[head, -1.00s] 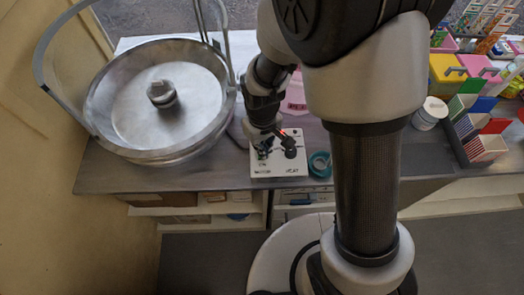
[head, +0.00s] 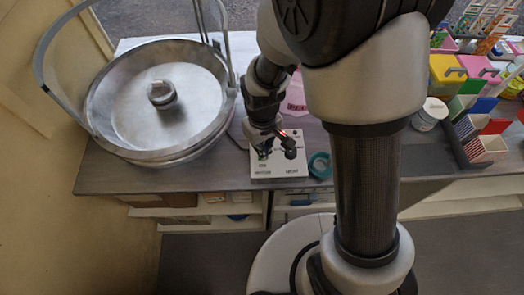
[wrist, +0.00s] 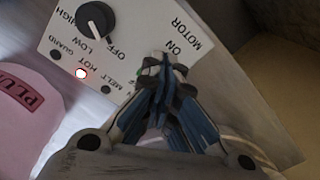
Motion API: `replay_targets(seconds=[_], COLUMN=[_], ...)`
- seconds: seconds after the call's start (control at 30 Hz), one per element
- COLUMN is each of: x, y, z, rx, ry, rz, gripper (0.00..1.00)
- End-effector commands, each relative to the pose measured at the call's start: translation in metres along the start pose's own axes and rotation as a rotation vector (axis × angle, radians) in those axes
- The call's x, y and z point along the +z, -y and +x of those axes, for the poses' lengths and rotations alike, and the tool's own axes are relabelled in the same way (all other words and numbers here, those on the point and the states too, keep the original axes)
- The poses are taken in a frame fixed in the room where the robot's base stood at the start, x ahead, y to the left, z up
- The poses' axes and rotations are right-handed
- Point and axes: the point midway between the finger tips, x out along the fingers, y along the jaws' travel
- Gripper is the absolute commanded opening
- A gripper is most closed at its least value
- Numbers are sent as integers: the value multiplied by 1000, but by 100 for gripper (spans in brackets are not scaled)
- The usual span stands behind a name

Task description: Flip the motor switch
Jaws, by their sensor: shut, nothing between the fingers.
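The white control panel (head: 278,170) sits on the counter, right of the metal bowl. It also shows in the wrist view (wrist: 225,95), where MOTOR and ON are printed beside my fingertips. The motor switch is hidden behind my fingertips there, so I cannot tell its position or whether they touch it. My gripper (head: 264,151) is over the left, motor side of the panel. In the wrist view my gripper (wrist: 162,68) is shut with its fingers together and empty. The black heat knob (wrist: 97,18) is left of the fingers, and the HOT lamp (wrist: 82,73) is lit.
The large metal bowl (head: 110,135) with a central hub and raised hoop stands left of the panel. A teal tape roll (head: 320,165) lies close on the right. A pink bag (wrist: 30,115) is beside the panel. Coloured boxes (head: 480,130) stand at far right.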

Motion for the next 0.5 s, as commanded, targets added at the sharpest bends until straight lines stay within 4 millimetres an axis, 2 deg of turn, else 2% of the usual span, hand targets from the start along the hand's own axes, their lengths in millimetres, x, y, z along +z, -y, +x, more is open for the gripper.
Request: replay_targets(seconds=[0.5], x=[0], y=[0], z=[6], rx=[0], ry=[0], rz=[0], gripper=[0])
